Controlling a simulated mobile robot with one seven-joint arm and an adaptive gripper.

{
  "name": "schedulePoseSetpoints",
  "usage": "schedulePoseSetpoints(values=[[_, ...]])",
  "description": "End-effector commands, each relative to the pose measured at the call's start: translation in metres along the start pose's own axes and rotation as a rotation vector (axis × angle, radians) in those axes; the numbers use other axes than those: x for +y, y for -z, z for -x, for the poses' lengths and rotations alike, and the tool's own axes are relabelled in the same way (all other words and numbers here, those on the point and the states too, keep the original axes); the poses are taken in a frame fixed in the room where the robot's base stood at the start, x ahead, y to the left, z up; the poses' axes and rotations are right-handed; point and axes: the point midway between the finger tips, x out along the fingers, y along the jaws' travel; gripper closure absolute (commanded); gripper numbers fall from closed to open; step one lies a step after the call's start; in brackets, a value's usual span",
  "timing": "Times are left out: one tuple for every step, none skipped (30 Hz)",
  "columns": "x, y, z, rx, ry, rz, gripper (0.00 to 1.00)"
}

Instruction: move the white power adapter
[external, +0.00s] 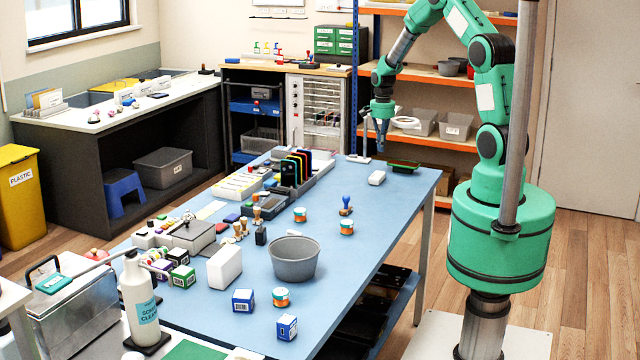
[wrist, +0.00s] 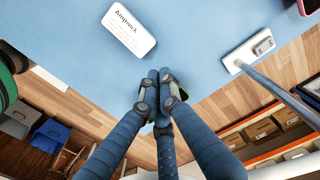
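The white power adapter (external: 377,178) lies on the blue table near its far right end. In the wrist view it is a white rounded block (wrist: 129,27) with dark "Ampwick" lettering, lying flat on the blue surface. My gripper (external: 382,140) hangs fingers down above the table's far end, apart from the adapter. In the wrist view the blue fingers of my gripper (wrist: 160,88) come together at their tips, with nothing visible between them. The adapter shows beyond the fingertips, up and to the left.
A thin pole stand with a white base (external: 359,159) stands left of the adapter; its base (wrist: 248,50) is at right in the wrist view. A dark green-edged tray (external: 403,167) lies behind the adapter. Upright phones (external: 298,168) stand in a rack further left. Bare table surrounds the adapter's near side.

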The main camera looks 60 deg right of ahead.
Motion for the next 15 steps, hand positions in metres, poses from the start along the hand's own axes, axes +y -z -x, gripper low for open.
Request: schedulePoseSetpoints(values=[[0.000,0.000,-0.004,-0.001,-0.001,0.000,1.00],[0.000,0.000,-0.006,-0.001,-0.001,0.000,1.00],[0.000,0.000,-0.009,-0.001,-0.001,0.000,1.00],[0.000,0.000,-0.012,-0.001,-0.001,0.000,1.00],[0.000,0.000,-0.016,-0.001,-0.001,0.000,1.00],[0.000,0.000,-0.020,-0.001,-0.001,0.000,1.00],[0.000,0.000,-0.024,-0.001,-0.001,0.000,1.00],[0.001,-0.001,-0.028,-0.001,-0.002,0.000,1.00],[0.001,-0.001,-0.034,-0.002,-0.002,0.000,1.00],[0.001,-0.001,-0.038,-0.002,-0.002,0.000,1.00],[0.000,0.000,-0.042,-0.001,-0.002,0.000,1.00],[0.000,0.000,-0.048,-0.001,-0.001,0.000,1.00],[0.000,0.000,-0.052,-0.001,-0.001,0.000,1.00],[0.000,0.000,-0.057,-0.001,-0.001,0.000,1.00],[0.000,0.000,-0.062,-0.001,-0.002,0.000,1.00]])
